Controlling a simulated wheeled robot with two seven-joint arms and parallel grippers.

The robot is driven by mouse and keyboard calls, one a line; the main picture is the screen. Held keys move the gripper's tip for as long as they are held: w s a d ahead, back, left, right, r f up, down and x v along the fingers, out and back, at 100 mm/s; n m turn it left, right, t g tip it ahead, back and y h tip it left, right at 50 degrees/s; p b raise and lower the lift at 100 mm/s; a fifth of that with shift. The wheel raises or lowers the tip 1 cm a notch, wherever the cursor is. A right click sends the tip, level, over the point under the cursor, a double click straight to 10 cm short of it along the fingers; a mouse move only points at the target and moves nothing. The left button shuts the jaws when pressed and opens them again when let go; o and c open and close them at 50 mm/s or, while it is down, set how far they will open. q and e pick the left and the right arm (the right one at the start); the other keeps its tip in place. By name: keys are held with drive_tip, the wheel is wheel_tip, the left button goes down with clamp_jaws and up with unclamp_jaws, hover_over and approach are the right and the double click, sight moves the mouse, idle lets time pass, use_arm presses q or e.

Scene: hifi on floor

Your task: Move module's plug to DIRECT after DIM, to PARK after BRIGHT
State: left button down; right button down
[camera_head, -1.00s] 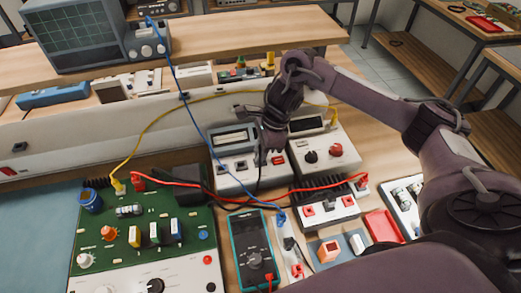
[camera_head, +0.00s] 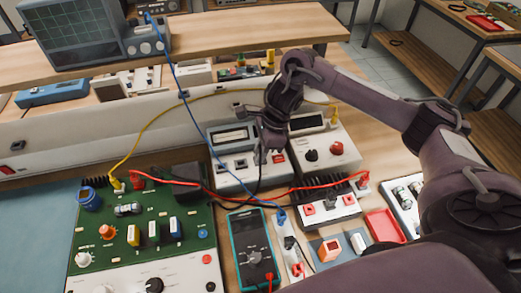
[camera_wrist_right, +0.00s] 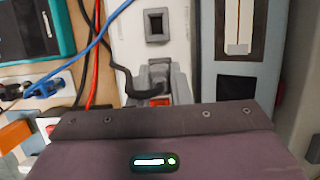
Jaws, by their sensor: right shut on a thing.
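The module is a white box (camera_head: 226,186) with a grey display panel, at the middle of the bench. Its front strip shows a dark square socket in the right wrist view (camera_wrist_right: 156,25). My right gripper (camera_head: 264,156) is over the right side of this box, shut on a dark plug (camera_wrist_right: 160,74) with a black cord. A red patch shows just beside the plug. The gripper hides part of the plug, so I cannot tell whether it is seated or just above the box. Labels are too small to read. My left gripper is not in view.
A green circuit board (camera_head: 110,240) lies at the left. A teal multimeter (camera_head: 252,245) stands in front of the module. Red, blue and yellow cables cross close around it. A white box with knobs (camera_head: 325,148) stands right of my gripper; a red tray (camera_head: 384,226) is farther right.

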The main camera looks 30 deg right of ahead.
drive_tip(key=c, duration=1.3)
unclamp_jaws()
drive_tip(key=shift+o, duration=0.2)
drive_tip(key=w+a+p+v, duration=0.1)
drive_tip(key=p+v, duration=0.5)
drive_tip(key=v, duration=0.6)
drive_tip(key=shift+s+r+p, duration=0.3)
drive_tip(key=shift+s+r, duration=0.1)
drive_tip(key=shift+r, duration=0.15)
drive_tip(key=shift+a, duration=0.1)
